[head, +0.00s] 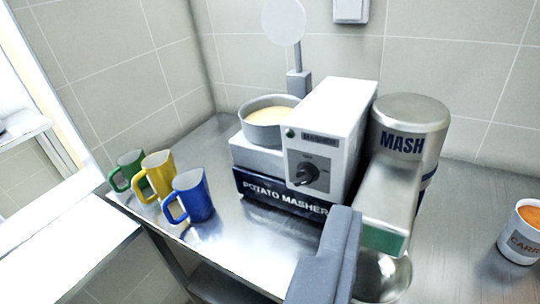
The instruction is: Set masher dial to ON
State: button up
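The masher dial (306,175) is a black knob on a dark square plate on the front of a white control box (345,115) labelled MASHER. Small marks surround the knob, too small to read, so its setting is unclear. The box stands on the potato masher (255,187), beside a grey pot (265,131) with pale yellow contents. A blue-grey part of my gripper (325,257) shows in the lower foreground, below and to the right of the dial. Only one piece shows, so its opening is unclear.
Green (127,171), yellow (158,176) and blue (194,196) mugs stand left of the masher. A metal MASH dispenser (408,115) stands close on the right, above a metal bowl (383,278). A CARR-labelled cup (522,238) is at far right. The steel counter in front is clear.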

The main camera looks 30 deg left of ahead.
jog(key=w+a+f+y+p, duration=0.2)
jog(key=w+a+f+p, duration=0.1)
jog(key=w+a+f, duration=0.8)
jog(key=m+t+h+p, duration=0.1)
jog(key=t+h+p, duration=0.15)
jog(key=h, duration=0.25)
send_near(300, 185)
jog(key=w, duration=0.9)
jog(key=shift+w+d+r, duration=0.15)
jog(key=shift+w+d, duration=0.1)
jog(key=shift+w, duration=0.3)
